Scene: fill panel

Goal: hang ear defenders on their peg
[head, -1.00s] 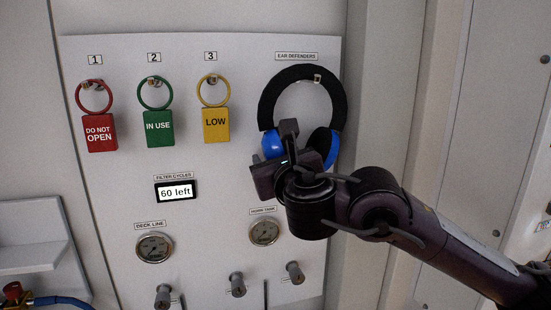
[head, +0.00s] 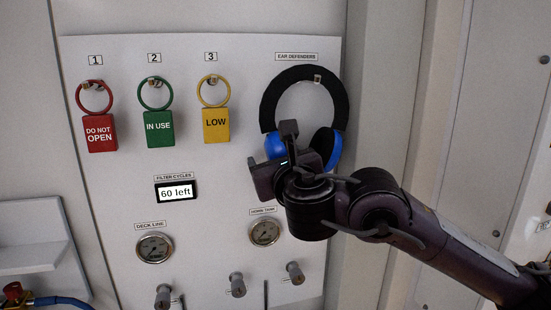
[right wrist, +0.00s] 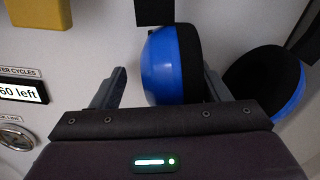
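The ear defenders (head: 337,92), with a black band and blue cups, are upright against the white panel under the "EAR DEFENDERS" label (head: 296,57). A small pale peg end (head: 317,78) shows at the upper right of the band; how the band rests on it is hard to see. My right gripper (head: 272,157) is at the left cup. In the right wrist view, the blue left cup (right wrist: 170,68) lies between my open fingers (right wrist: 160,88), close to the right finger, with a clear gap to the left finger. The left gripper is out of view.
Red (head: 100,133), green (head: 158,128) and yellow (head: 216,125) tags hang left on hooks. Below are a counter display (head: 175,191), two gauges (head: 154,248) (head: 264,232) and several knobs (head: 237,285). A grey shelf (head: 35,240) stands at lower left.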

